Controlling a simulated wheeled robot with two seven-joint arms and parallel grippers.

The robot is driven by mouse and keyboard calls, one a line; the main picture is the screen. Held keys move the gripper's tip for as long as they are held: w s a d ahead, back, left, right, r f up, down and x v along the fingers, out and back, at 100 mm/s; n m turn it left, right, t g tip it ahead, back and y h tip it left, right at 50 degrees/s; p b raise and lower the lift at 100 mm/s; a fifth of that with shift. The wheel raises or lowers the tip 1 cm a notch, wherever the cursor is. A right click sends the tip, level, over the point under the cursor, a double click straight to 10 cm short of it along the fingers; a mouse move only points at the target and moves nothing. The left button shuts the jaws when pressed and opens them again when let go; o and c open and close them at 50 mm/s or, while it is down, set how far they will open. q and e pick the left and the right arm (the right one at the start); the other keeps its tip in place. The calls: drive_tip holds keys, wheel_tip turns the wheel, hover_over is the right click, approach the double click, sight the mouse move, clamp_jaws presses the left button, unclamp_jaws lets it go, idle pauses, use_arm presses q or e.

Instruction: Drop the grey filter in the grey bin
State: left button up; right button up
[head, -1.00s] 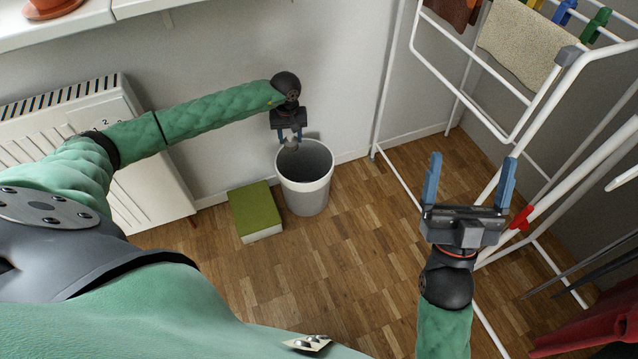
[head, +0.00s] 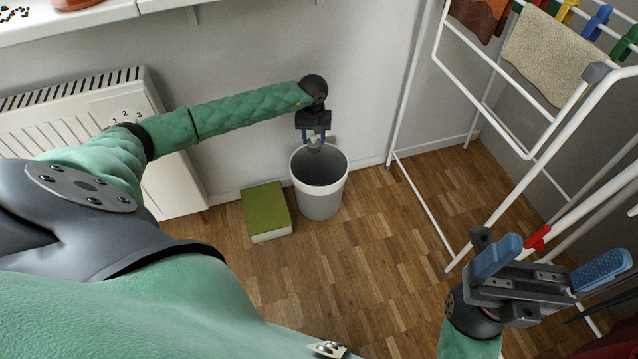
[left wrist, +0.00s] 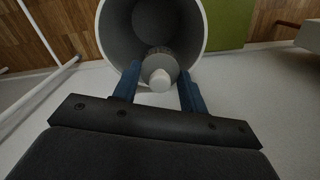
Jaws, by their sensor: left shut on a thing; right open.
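The grey bin (head: 320,200) stands on the wooden floor against the wall, open at the top. It also shows in the left wrist view (left wrist: 112,32), its opening beyond my fingers. My left gripper (head: 314,140) is at the bin's back rim, pointing down. It is shut on the grey filter (left wrist: 160,68), a small round piece with a pale knob between the blue fingers. In the head view the filter (head: 314,146) is small and partly hidden by the gripper. My right gripper (head: 548,262) is open and empty at the lower right, by the drying rack.
A green box (head: 266,208) lies on the floor left of the bin. A white radiator (head: 170,170) is on the wall further left. A white drying rack (head: 432,205) with cloths and pegs stands at the right. Floor in front of the bin is clear.

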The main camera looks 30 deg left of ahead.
sight(314, 146)
use_arm(q)
drive_tip(key=shift+f+b, duration=0.75)
drive_tip(key=shift+f, duration=1.45)
drive_tip(key=o, duration=1)
drive_tip(key=shift+o, duration=0.2)
wheel_tip(314, 146, up, 7)
drive_tip(key=shift+a+f+p, duration=0.1)
drive_tip(key=shift+p, duration=0.6)
drive_tip(key=shift+r, duration=0.5)
